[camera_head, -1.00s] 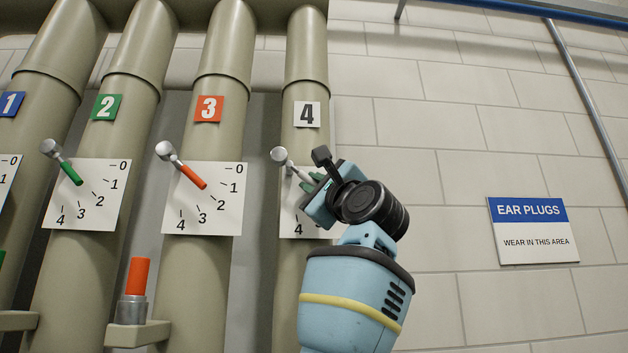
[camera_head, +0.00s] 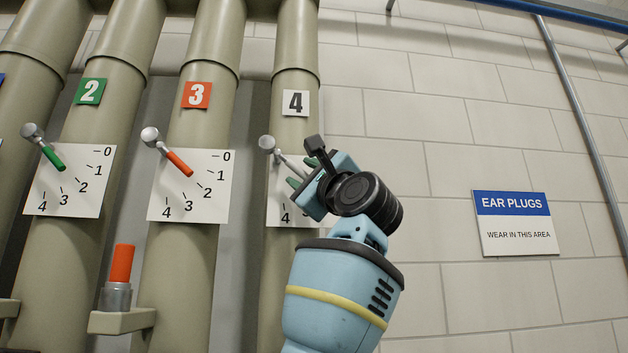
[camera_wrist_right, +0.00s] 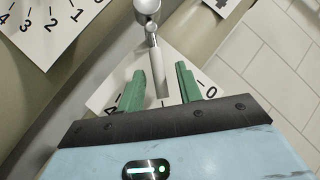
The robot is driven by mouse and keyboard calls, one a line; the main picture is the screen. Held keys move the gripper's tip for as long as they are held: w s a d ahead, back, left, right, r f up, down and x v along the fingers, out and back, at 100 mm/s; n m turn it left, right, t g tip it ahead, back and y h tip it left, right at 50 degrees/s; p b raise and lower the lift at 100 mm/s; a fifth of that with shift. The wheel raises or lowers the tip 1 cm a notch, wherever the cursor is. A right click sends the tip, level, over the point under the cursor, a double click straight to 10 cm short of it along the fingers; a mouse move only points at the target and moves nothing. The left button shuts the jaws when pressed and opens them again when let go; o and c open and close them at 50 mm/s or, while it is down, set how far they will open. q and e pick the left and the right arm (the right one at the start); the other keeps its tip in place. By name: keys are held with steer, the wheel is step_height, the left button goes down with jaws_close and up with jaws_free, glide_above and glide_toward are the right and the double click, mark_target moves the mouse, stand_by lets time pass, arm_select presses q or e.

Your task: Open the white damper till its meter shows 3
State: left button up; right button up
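The white damper's lever (camera_head: 290,165) stands on the pipe marked with a white 4 plate (camera_head: 295,103). Its silver pivot is at the upper left and its white handle points down and right over the meter plate (camera_head: 286,207). My right gripper (camera_head: 299,172) is at this handle, and its body hides much of the meter. In the right wrist view, the white handle (camera_wrist_right: 157,65) lies between the two green fingers (camera_wrist_right: 160,85), with a gap visible on each side. The fingers are open. My left gripper is not in view.
A green damper lever (camera_head: 52,156) and an orange one (camera_head: 178,162) sit on the pipes to the left. An orange-topped fitting (camera_head: 121,265) stands on a bracket below. An ear plugs sign (camera_head: 515,222) hangs on the block wall at right, with bare wall between.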

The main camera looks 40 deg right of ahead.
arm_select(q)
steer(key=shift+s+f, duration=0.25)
arm_select(e)
steer(key=v, duration=0.6)
